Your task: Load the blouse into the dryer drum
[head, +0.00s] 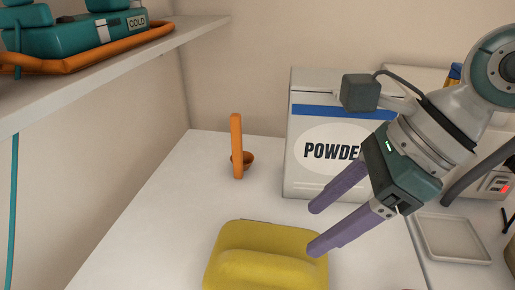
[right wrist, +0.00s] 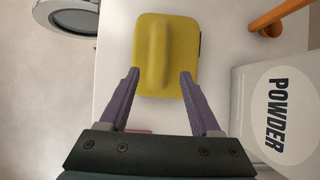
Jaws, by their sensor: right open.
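A yellow rounded bundle with a raised ridge, which I take to be the folded blouse (head: 262,262), lies on the white worktop. It also shows in the right wrist view (right wrist: 166,45), its ridge running between the fingers. My right gripper (head: 314,229) is open, with purple fingers. In the right wrist view the fingertips (right wrist: 159,73) straddle the ridge in the picture; I cannot tell whether they touch the bundle. A grey round ring, perhaps the dryer opening (right wrist: 75,15), shows at the top left of the right wrist view. My left gripper is not in view.
A POWDER box (head: 302,180) stands behind the bundle, close to my right gripper. An orange scoop (head: 237,150) stands left of the box. A shelf (head: 150,55) overhangs on the left. A pale tray (head: 452,238) lies right. The worktop's left part is clear.

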